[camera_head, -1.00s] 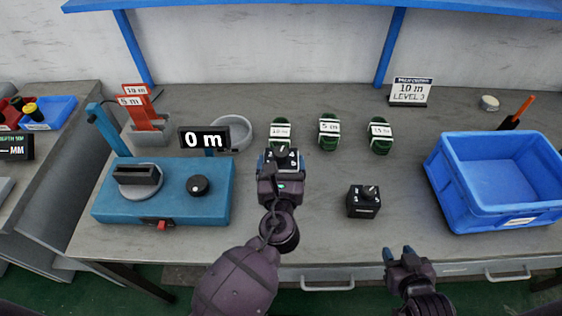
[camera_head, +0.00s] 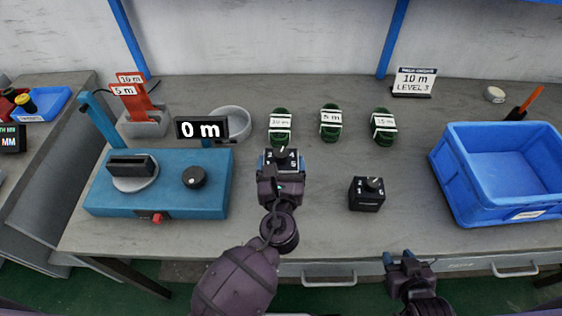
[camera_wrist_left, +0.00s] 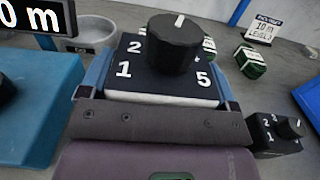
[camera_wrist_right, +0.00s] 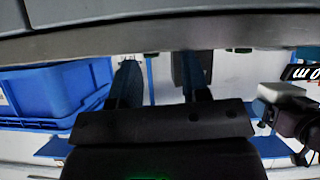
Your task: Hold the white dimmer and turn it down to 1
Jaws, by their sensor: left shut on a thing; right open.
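The white dimmer (camera_wrist_left: 160,98) has a white lower body, a dark top with numbers and a black knob (camera_wrist_left: 174,43). Its knob's white mark points away from the wrist, between the 2 and the 5; the number there is hidden. My left gripper (camera_head: 281,163) is shut on this dimmer, one blue finger on each side, and holds it upright over the middle of the bench. My right gripper (camera_head: 401,257) is open and empty by the bench's front edge; its two apart fingers also show in the right wrist view (camera_wrist_right: 160,85).
A black dimmer (camera_head: 366,197) stands right of my left gripper, with a blue crate (camera_head: 465,195) beyond. Several green coils (camera_head: 331,122) lie behind. A blue machine (camera_head: 190,205) with a "0 m" display (camera_head: 201,130) stands left. The bench's front middle is clear.

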